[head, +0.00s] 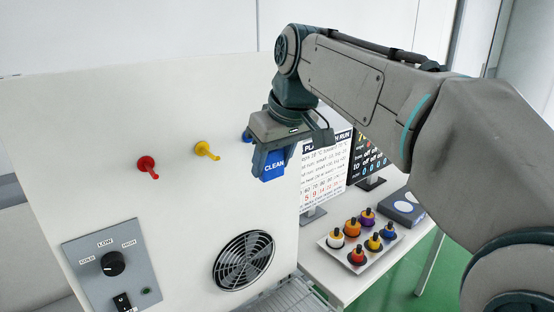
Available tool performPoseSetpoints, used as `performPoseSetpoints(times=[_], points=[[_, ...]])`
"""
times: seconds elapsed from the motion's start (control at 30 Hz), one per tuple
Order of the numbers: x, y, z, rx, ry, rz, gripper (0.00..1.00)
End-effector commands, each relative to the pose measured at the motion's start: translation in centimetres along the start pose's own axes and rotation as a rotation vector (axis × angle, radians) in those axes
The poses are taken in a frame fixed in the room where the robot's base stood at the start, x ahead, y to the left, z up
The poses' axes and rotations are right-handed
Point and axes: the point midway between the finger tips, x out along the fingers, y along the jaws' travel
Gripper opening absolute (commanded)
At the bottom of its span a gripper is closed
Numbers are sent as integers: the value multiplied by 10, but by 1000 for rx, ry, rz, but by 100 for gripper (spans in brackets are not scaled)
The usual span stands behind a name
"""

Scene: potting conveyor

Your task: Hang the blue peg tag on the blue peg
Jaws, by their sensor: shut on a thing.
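The blue peg tag (274,167) reads "CLEAN" and hangs below my gripper (277,148), which is shut on it. The tag is upright in front of the white panel. The blue peg (246,136) shows just left of my gripper, mostly hidden behind it. I cannot tell whether the tag touches the peg. A red peg (148,166) and a yellow peg (207,151) stick out of the same panel further left.
The white panel (80,130) carries a grey control box (142,262) with a knob and a round fan grille (244,260). On the right, a table holds a tray (346,268) of several coloured knobbed pieces, printed sign boards (324,165) and a dark blue box (403,209).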

Motion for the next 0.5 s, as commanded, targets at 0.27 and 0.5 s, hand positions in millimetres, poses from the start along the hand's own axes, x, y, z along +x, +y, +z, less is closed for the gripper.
performPoseSetpoints(times=[0.27,0.5], points=[[7,0,-16,0,1,0,23],[12,-1,-30,-2,6,1,11]])
